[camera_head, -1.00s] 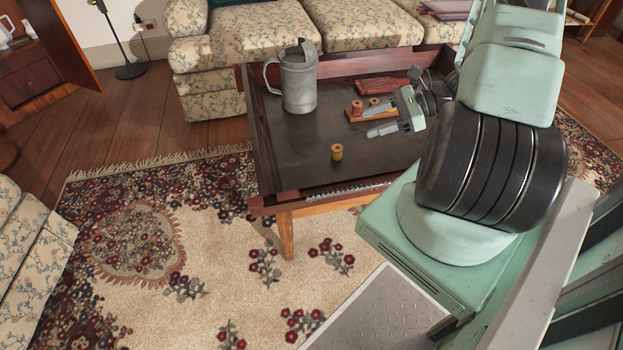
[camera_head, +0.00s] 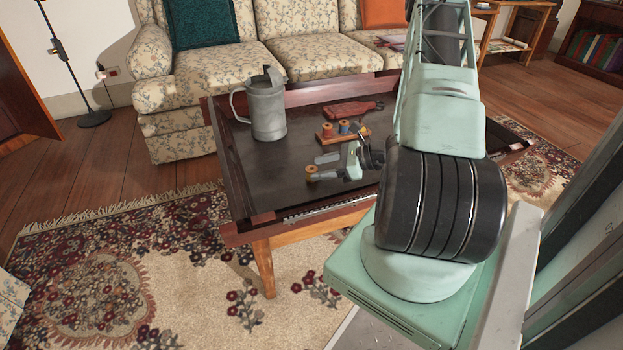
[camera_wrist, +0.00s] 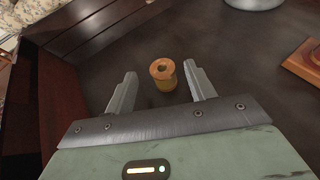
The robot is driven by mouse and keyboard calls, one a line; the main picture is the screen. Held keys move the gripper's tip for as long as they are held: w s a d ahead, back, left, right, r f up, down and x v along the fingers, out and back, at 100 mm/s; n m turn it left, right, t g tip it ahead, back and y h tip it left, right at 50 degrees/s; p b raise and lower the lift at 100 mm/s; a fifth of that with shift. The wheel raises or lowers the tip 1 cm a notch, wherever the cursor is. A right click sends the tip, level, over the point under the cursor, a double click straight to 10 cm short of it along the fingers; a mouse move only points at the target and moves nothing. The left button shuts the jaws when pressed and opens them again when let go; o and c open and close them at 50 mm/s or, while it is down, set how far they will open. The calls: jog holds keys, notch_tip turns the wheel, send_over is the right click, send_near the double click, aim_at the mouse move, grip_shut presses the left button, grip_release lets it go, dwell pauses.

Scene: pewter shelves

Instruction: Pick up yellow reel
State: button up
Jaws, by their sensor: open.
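The yellow reel (camera_head: 312,174) stands upright on the dark tabletop near the front of the table. In the wrist view the yellow reel (camera_wrist: 163,80) has an orange-brown top with a central hole. My gripper (camera_head: 323,167) is open and low over the table at the reel's right in the head view. In the wrist view my gripper (camera_wrist: 160,74) has its two fingers apart, with the reel between the fingertips, nearer the right one. A gap shows on the left; contact on the right is hard to tell.
A grey metal tankard (camera_head: 268,108) stands at the table's back left. A small wooden stand (camera_head: 325,138) with reels on it and a red wooden object (camera_head: 350,109) lie behind the gripper. The table (camera_head: 232,170) has raised wooden edges. A floral sofa (camera_head: 300,59) stands behind.

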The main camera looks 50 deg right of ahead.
aim_at(309, 170)
jog(key=b+x, duration=0.1)
jog(key=x, duration=0.1)
jog(key=b+x, duration=0.1)
jog(key=x, duration=0.2)
jog(key=shift+s+d+f+b, duration=0.1)
jog(key=shift+d+f+b, duration=0.1)
jog(key=shift+f+b, duration=0.1)
jog(key=shift+w+a, duration=0.2)
jog(key=shift+w, duration=0.25)
jog(key=c, duration=1)
